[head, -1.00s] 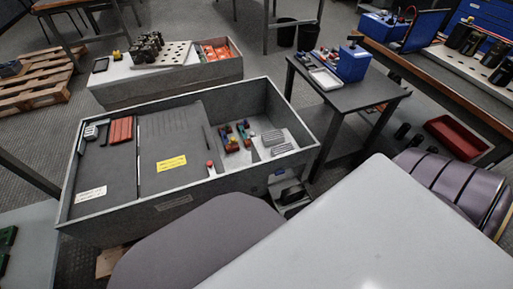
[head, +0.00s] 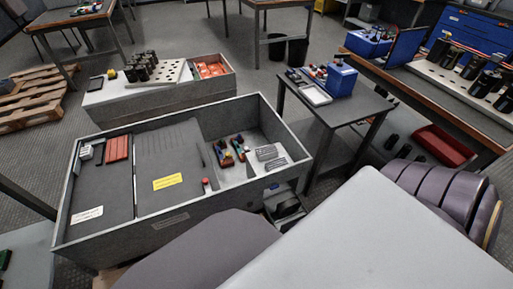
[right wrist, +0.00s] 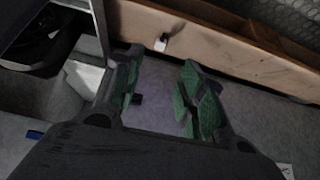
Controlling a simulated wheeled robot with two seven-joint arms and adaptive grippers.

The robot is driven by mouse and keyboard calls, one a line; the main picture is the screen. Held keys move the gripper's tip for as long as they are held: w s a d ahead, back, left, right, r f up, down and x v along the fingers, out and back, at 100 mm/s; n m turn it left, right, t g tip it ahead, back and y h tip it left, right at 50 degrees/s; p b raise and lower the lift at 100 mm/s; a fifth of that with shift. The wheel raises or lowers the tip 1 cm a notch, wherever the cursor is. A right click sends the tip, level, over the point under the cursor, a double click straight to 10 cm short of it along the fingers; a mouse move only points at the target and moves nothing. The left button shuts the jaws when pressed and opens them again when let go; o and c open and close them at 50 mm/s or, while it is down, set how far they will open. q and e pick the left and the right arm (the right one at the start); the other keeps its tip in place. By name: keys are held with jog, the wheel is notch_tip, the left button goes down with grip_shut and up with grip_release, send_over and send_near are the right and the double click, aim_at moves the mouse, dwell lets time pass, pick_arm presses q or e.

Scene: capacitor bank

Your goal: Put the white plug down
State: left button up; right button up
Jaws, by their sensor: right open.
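My right gripper (right wrist: 160,60) shows in the right wrist view with its two green-padded fingers spread apart and nothing held between them. A small white piece with a dark end (right wrist: 161,43), which may be the white plug, shows just beyond the fingertips, against a light brown panel. It is apart from both fingers. I cannot make out a white plug for certain in the head view. Neither gripper shows in the head view; my left gripper is out of sight.
A large grey open bin (head: 172,224) holds dark panels, a yellow label (head: 167,181) and small coloured parts (head: 229,152). A dark side table (head: 345,107) carries a blue box (head: 342,80). A red tray (head: 444,146) lies at the right. Floor shows between bin and side table.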

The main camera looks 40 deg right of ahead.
dwell(0.4)
jog(key=s+a+r+n+y, duration=0.1)
jog(key=a+r, duration=0.4)
jog(key=r, duration=0.5)
jog(key=s+a+r+n+g+y, duration=0.1)
jog(key=a+r+n+y, duration=0.2)
jog(key=r, duration=0.7)
jog(key=shift+a+r+n+g+y, duration=0.3)
jog(key=shift+a+r+n+y, duration=0.15)
jog(key=shift+a, duration=0.7)
pick_arm(q)
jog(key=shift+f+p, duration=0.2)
jog(key=shift+p, duration=0.45)
pick_arm(e)
jog(key=shift+d+f, duration=0.1)
jog(key=shift+f, duration=0.15)
